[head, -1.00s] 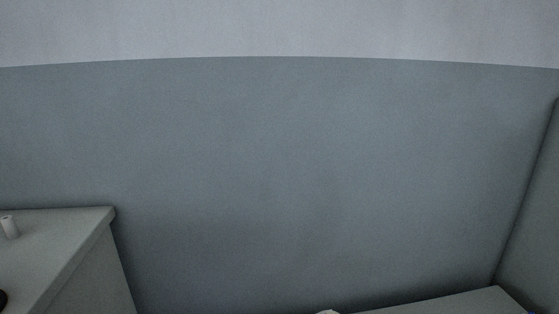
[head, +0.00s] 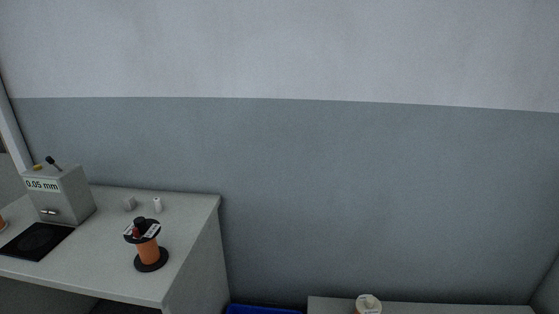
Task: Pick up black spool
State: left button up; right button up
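A spool with black flanges and an orange-brown winding (head: 149,250) stands upright near the right end of the left counter (head: 105,268). A small dark piece with a reddish part and a white label sit at its top. No gripper is in view, and nothing touches the spool.
A grey box labelled 0.05 mm (head: 62,195) stands left of the spool, behind a black pad (head: 36,241). A blue container (head: 262,310) and a second counter (head: 430,309) with a pale-topped object (head: 368,304) are lower right.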

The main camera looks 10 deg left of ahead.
aim_at(151, 257)
jog(key=u, duration=1.4)
jog(key=i+j, duration=0.1)
jog(key=j, duration=0.35)
jog(key=i+j, duration=0.1)
jog(key=j, duration=0.3)
jog(key=i+j+z, duration=0.1)
jog(key=j, duration=0.35)
